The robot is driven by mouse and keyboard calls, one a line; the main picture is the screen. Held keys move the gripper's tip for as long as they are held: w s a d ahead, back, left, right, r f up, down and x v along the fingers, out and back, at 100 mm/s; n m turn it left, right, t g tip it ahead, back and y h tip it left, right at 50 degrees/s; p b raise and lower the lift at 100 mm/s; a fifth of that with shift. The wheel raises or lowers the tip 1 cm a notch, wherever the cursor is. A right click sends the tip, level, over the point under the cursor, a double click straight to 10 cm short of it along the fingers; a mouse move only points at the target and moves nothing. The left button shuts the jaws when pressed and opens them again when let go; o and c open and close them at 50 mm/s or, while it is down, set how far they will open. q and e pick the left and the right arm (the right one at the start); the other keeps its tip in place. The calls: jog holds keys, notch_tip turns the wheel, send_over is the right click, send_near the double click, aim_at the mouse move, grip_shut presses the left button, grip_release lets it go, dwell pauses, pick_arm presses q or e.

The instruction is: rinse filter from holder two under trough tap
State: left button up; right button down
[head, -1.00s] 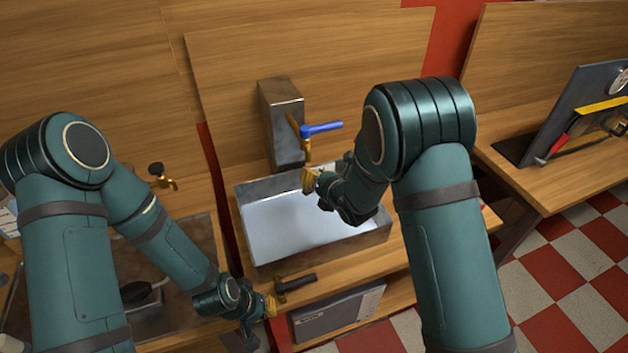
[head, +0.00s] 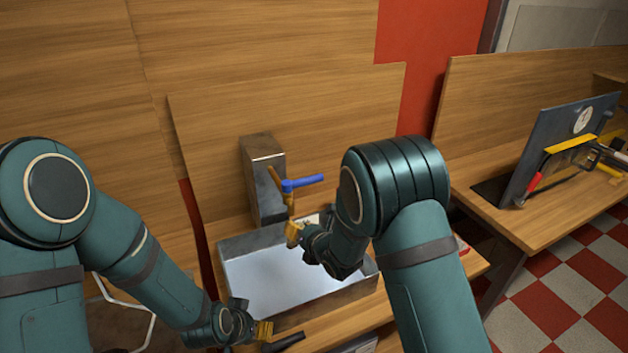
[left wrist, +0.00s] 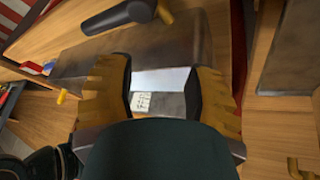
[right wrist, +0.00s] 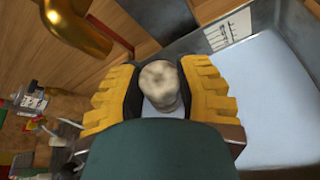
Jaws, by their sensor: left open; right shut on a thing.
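My right gripper (head: 293,232) is shut on a pale, mottled cylindrical filter (right wrist: 160,85), seen end-on between the fingers in the right wrist view. In the head view the filter is hidden. The gripper is over the back of the metal trough (head: 262,288), just below the brass tap (head: 291,207) with its blue lever (head: 303,183). The tap's brass spout (right wrist: 82,25) shows beside the filter. No water stream can be made out. My left gripper (head: 264,331) is open and empty at the trough's front left. Holder two cannot be identified.
A black-handled lever (head: 285,342) is close to my left gripper, and it also shows in the left wrist view (left wrist: 120,17). A label (right wrist: 228,30) is on the trough's inner wall. At right, a bench carries a dark upright panel (head: 570,135) with a yellow-framed tool.

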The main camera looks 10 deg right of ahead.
pick_arm(q)
jog(key=w+d+r+m+t+h, duration=0.2)
jog(key=w+d+r+m+t, duration=0.25)
jog(key=w+r+m, duration=0.4)
jog(key=m+t+h, duration=0.3)
jog(key=m+t, duration=0.2)
jog(key=m, duration=0.5)
send_near(312, 181)
jog(key=x, duration=1.1)
jog(key=shift+w+d+f, duration=0.15)
jog(key=shift+w+f, duration=0.05)
jog(key=shift+w, duration=0.1)
jog(key=shift+s+r, duration=0.1)
grip_shut()
